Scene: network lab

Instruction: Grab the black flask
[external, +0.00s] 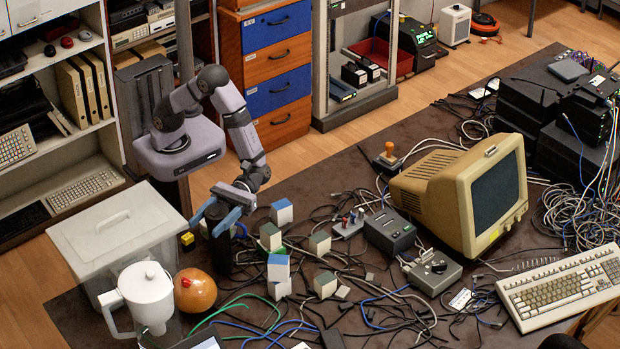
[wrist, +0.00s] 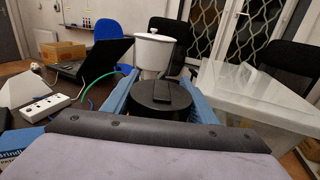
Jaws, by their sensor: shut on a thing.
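The black flask (external: 219,252) stands upright on the dark table, left of several small blocks. Its round black lid (wrist: 160,97) shows in the wrist view between the two blue fingers. My gripper (external: 222,222) is shut on the flask near its top, with one blue finger on each side of it. My gripper also shows in the wrist view (wrist: 159,91). The fingers and my wrist hide part of the flask's upper body. I cannot tell whether its base touches the table.
A white pitcher (external: 148,297) and an orange round object (external: 195,290) stand in front of the flask. A clear lidded box (external: 115,225) is to the left. Small blocks (external: 271,236) and tangled cables lie to the right, with a beige monitor (external: 440,195) beyond.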

